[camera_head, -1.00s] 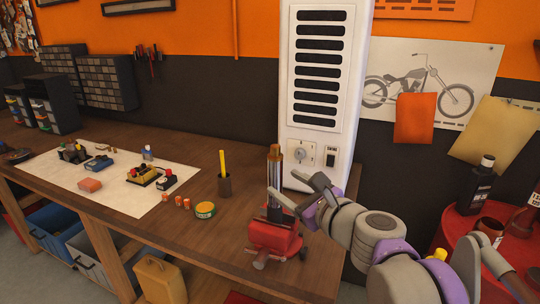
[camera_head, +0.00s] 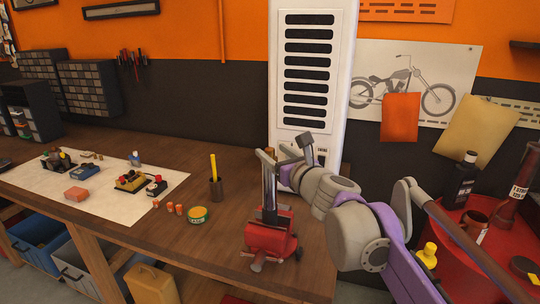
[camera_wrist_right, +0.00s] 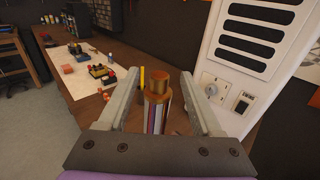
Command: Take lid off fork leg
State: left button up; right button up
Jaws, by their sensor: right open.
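The fork leg (camera_head: 269,188) stands upright in a red vise (camera_head: 272,236) at the front right of the workbench. Its brass-coloured lid (camera_wrist_right: 158,80) sits on top of it in the right wrist view. My right gripper (camera_head: 283,151) is open at the height of the fork leg's top. In the right wrist view my right gripper (camera_wrist_right: 160,76) has one finger on each side of the lid, with gaps between. The head view partly hides the lid behind a finger. My left gripper is not in view.
A white mat (camera_head: 100,205) with several parts lies further left. A red drum top (camera_head: 470,225) with bottles is at right.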

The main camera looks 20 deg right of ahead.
jog(key=x, duration=0.3)
jog(key=shift+s, duration=0.15)
jog(key=shift+c, duration=0.9)
grip_shut()
